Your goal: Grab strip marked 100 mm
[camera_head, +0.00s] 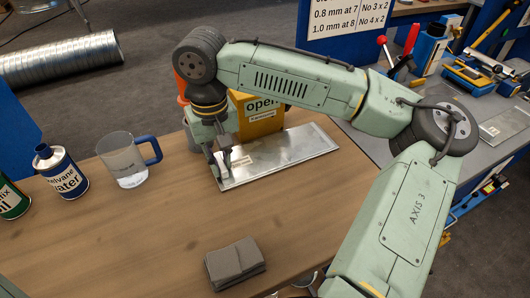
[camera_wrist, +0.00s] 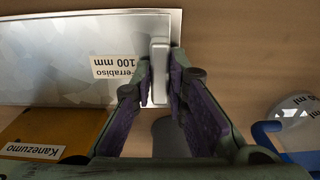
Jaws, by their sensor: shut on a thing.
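The strip (camera_head: 285,156) is a flat, shiny galvanized metal sheet lying on the wooden bench in the head view. In the wrist view the strip (camera_wrist: 60,50) shows a white label reading "100 mm", upside down. My gripper (camera_head: 222,166) is at the strip's left end in the head view, pointing down. In the wrist view my gripper (camera_wrist: 161,72) has its fingers closed at that end, beside the label. It is shut on the strip; the exact contact is partly hidden by the fingers.
A yellow box (camera_head: 262,108) marked "open" stands just behind the strip. A clear jug (camera_head: 122,160) with a blue handle, a blue-and-white bottle (camera_head: 60,171) and a green can (camera_head: 11,200) stand left. A grey folded cloth stack (camera_head: 235,263) lies in front. The bench between is clear.

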